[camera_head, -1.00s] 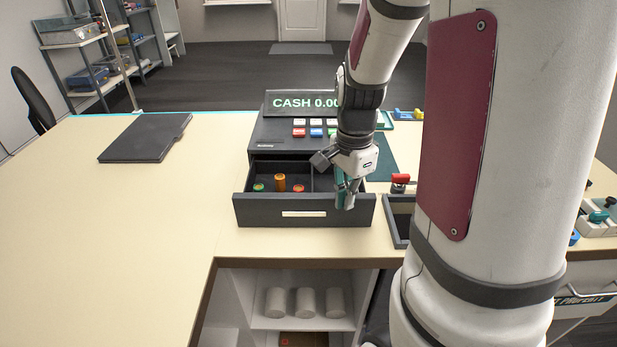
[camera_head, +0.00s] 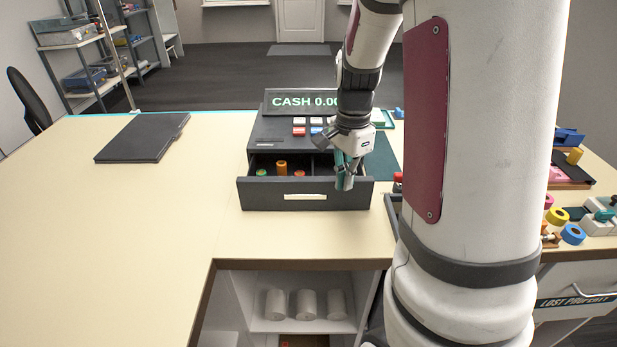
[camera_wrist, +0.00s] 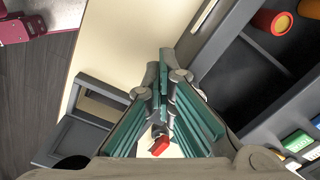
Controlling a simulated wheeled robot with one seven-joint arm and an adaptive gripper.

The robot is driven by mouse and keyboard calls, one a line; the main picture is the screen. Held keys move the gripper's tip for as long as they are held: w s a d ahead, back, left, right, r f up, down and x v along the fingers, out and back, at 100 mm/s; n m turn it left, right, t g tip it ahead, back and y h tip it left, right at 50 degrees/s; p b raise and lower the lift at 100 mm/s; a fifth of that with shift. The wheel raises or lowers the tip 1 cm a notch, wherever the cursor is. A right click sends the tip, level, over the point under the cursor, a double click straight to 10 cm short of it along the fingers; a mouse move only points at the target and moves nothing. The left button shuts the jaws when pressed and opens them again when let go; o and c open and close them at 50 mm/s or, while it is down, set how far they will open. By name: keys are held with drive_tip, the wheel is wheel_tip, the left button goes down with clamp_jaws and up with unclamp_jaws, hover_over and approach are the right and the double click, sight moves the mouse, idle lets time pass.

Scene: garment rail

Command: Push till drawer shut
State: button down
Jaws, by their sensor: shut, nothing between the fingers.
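The dark grey till (camera_head: 275,135) stands on the counter with its display reading CASH 0.00. Its drawer (camera_head: 262,197) is part way out, with a pale handle on the front panel. Coloured round pieces, among them an orange cylinder (camera_head: 281,168), sit in the drawer. My gripper (camera_head: 345,182) is shut and empty, its teal fingers pointing down over the right part of the drawer front. In the wrist view the fingertips (camera_wrist: 163,72) lie close to the outer face of the drawer front (camera_wrist: 222,28); I cannot tell whether they touch.
A dark grey tray (camera_wrist: 108,85) lies on the counter right of the drawer, partly hidden by my arm in the head view. A flat black folder-like slab (camera_head: 145,137) lies at the back left. Several coloured items lie at the right.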

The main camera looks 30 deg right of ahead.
drive_tip(key=w+d+b, duration=0.3)
drive_tip(key=w+d, duration=0.3)
drive_tip(key=w, duration=0.3)
idle(1.0)
drive_tip(key=shift+d, duration=0.1)
wheel_tip(320, 180, up, 8)
drive_tip(key=s+p, duration=0.1)
drive_tip(key=p, duration=0.4)
drive_tip(key=shift+a, duration=0.45)
drive_tip(key=shift+s, duration=0.1)
idle(0.3)
